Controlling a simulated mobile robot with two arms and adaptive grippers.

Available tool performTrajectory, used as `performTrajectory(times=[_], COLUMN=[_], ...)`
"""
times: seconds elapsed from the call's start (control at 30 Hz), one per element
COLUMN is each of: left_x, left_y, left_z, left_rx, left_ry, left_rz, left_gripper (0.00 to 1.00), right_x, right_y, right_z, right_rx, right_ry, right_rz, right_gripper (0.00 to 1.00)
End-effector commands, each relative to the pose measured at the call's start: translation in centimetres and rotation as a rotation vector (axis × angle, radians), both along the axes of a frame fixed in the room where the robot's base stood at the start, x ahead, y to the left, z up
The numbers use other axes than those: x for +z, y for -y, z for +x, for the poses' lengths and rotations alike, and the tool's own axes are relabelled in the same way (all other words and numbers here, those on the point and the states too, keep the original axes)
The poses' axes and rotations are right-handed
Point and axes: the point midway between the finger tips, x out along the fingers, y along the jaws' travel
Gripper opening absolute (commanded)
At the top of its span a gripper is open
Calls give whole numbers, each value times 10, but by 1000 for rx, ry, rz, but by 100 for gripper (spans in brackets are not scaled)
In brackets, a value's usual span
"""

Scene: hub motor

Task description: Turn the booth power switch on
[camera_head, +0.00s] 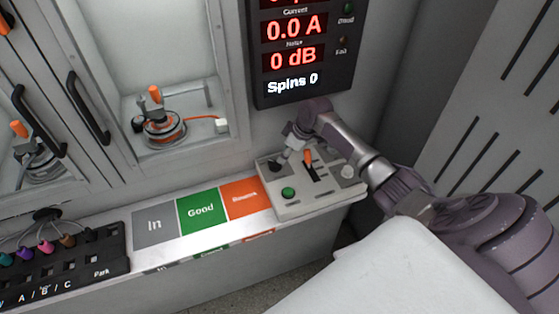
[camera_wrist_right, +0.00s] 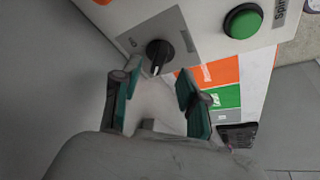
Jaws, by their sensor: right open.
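The power switch is a black rotary knob (camera_wrist_right: 158,52) with a white pointer mark, on a grey plate of the control box (camera_wrist_right: 205,20). Small print beside it is hard to read. In the head view the control box (camera_head: 318,207) stands at the right end of the ledge, with the dark knob (camera_head: 276,160) at its back left. My right gripper (camera_head: 284,152) reaches down over that corner. In the right wrist view my right gripper (camera_wrist_right: 153,84) is open, its two teal-padded fingers apart, with the knob just beyond and between the tips. My left gripper is out of view.
The box also carries a green button (camera_head: 288,193) and an orange-tipped lever (camera_head: 308,158). In, Good and orange panels (camera_head: 200,212) lie to its left. A display (camera_head: 300,50) hangs above. A motor fixture (camera_head: 164,130) sits in the booth; a connector rack (camera_head: 60,262) is at lower left.

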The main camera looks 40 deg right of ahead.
Motion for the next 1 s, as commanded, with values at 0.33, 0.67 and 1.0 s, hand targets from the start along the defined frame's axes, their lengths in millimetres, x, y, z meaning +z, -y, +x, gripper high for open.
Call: performTrajectory(times=[0.33, 0.67, 1.0], left_x=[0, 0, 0], left_y=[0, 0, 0], left_z=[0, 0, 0], left_rx=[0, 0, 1], left_ry=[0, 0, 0], left_rz=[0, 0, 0], left_gripper=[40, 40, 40], right_x=[-48, -53, -53], right_y=[-11, -11, -11], right_z=[17, 18, 18], right_rx=[-1, 0, 0], right_ry=[-2, 0, 0], right_rz=[1, -1, -1], right_gripper=[43, 43, 0])
